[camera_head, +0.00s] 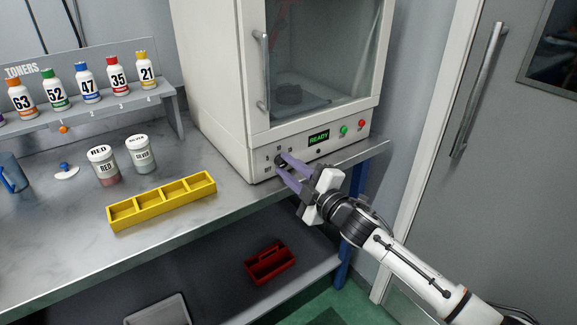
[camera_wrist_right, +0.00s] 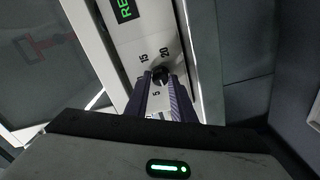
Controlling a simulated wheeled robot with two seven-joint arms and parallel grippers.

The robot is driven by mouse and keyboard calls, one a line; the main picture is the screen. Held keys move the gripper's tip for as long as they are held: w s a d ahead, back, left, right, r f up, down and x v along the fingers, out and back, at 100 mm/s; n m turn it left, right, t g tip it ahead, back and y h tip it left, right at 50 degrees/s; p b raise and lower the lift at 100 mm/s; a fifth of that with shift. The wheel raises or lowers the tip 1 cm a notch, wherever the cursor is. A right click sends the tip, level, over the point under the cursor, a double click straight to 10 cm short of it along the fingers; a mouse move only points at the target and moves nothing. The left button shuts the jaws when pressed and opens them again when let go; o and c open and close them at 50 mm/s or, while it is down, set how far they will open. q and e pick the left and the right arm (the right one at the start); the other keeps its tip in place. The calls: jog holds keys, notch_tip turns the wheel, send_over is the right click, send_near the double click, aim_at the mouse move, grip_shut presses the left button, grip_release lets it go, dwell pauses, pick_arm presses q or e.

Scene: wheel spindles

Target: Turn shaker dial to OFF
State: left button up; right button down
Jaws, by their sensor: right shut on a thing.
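The shaker (camera_head: 222,108) is a large white cabinet with a glass door on the right end of the bench. Its front panel has a small black dial (camera_head: 280,160) with marks around it. In the right wrist view the dial (camera_wrist_right: 160,74) sits between my fingertips, with the numbers 15, 20 and 5 readable near it. My right gripper (camera_head: 282,164) has its purple fingers shut on the dial. The fingers hide part of the dial and some marks, so its pointer setting cannot be told. My left gripper is not in view.
A green READY display (camera_head: 319,136), a green button (camera_head: 343,130) and a red button (camera_head: 361,124) are on the panel. A yellow tray (camera_head: 163,202), two jars (camera_head: 103,166) and a toner rack (camera_head: 105,105) stand left. A red caddy (camera_head: 268,262) sits on the lower shelf.

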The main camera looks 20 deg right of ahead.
jog(key=n, duration=0.4)
jog(key=shift+n, duration=0.4)
dwell(0.4)
jog(key=c, duration=1.5)
grip_release()
jog(key=v, duration=1)
jog(key=shift+s+b, duration=0.15)
jog(key=shift+b, duration=0.15)
